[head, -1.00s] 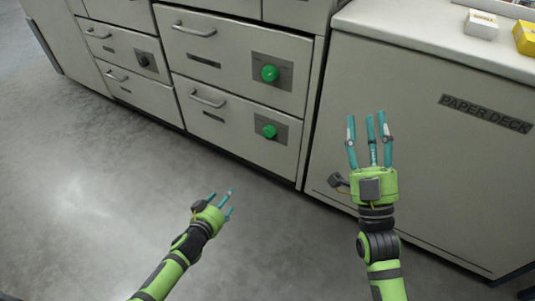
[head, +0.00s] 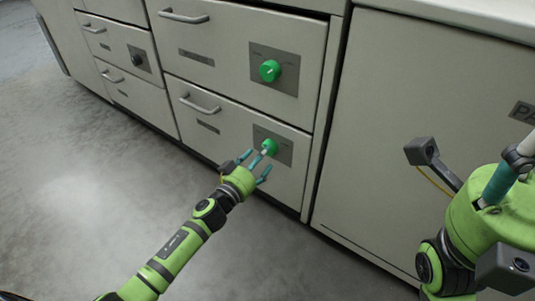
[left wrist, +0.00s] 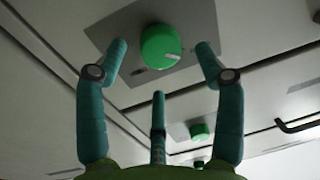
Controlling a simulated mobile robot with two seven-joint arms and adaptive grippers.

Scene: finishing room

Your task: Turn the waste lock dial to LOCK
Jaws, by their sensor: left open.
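Two green dials sit on grey plates on the drawer fronts. The lower green dial (head: 269,147) is just beyond my left gripper (head: 257,163), whose fingers are spread and partly overlap its plate. In the left wrist view a green dial (left wrist: 160,46) lies between the open fingertips, with no clear contact, and a pale pointer mark shows on its edge. The upper green dial (head: 269,71) is on the drawer above. Which is the waste lock is unreadable. My right gripper (head: 511,172) is at the right edge, its fingertips largely cut off.
A black knob (head: 137,59) is on a drawer further left. Drawer handles (head: 200,104) project near the dials. The grey floor (head: 80,180) on the left is clear.

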